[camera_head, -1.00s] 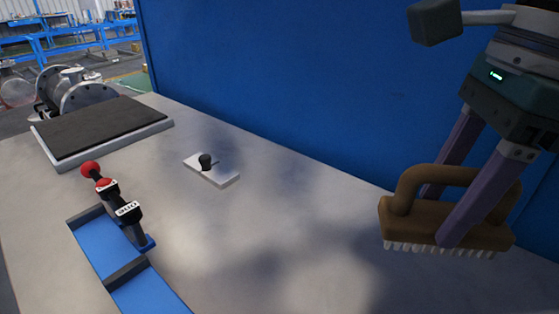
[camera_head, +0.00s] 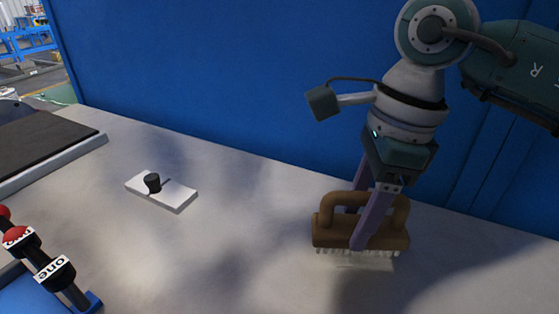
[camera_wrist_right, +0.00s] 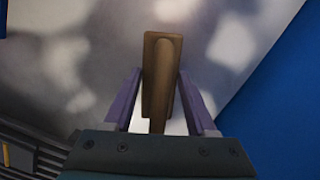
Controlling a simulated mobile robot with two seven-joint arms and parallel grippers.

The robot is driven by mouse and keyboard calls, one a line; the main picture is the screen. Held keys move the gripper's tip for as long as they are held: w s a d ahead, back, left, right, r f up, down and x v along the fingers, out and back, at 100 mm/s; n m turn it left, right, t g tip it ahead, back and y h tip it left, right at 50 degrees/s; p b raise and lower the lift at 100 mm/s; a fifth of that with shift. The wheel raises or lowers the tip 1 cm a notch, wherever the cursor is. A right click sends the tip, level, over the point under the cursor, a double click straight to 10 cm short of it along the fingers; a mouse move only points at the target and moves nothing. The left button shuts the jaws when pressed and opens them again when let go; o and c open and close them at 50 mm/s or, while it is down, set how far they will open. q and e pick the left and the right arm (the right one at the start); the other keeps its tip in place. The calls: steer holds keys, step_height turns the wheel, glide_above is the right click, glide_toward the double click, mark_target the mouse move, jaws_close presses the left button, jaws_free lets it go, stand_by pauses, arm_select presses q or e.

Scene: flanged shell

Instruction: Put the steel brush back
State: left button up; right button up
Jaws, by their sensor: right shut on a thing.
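The steel brush (camera_head: 325,236) has a brown wooden body with an arched handle and pale bristles pointing down. It is upright, at or just above the grey table top; I cannot tell if the bristles touch. My right gripper (camera_head: 360,226) comes down from above, with its purple fingers on either side of the brush, shut on it. In the right wrist view, the brush (camera_wrist_right: 160,50) lies lengthwise between the two fingers (camera_wrist_right: 160,105). My left gripper is not in view.
A small light plate with a black knob (camera_head: 178,198) lies left of the brush on the table (camera_head: 230,250). A blue tray with red-tipped, black-handled tools (camera_head: 45,262) is at lower left. A dark pad (camera_head: 40,140) is at far left. A blue wall (camera_head: 220,80) stands behind.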

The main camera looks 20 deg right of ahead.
steer(key=shift+f, duration=0.3)
steer(key=shift+f, duration=0.1)
steer(key=o, duration=0.8)
steer(key=shift+f, duration=0.1)
steer(key=o, duration=0.5)
steer(key=shift+r, duration=0.4)
steer(key=r, duration=0.4)
steer(key=d+r+p, duration=0.1)
steer(key=r, duration=0.6)
steer(key=shift+s+d+r, duration=0.3)
steer(key=shift+s, duration=0.1)
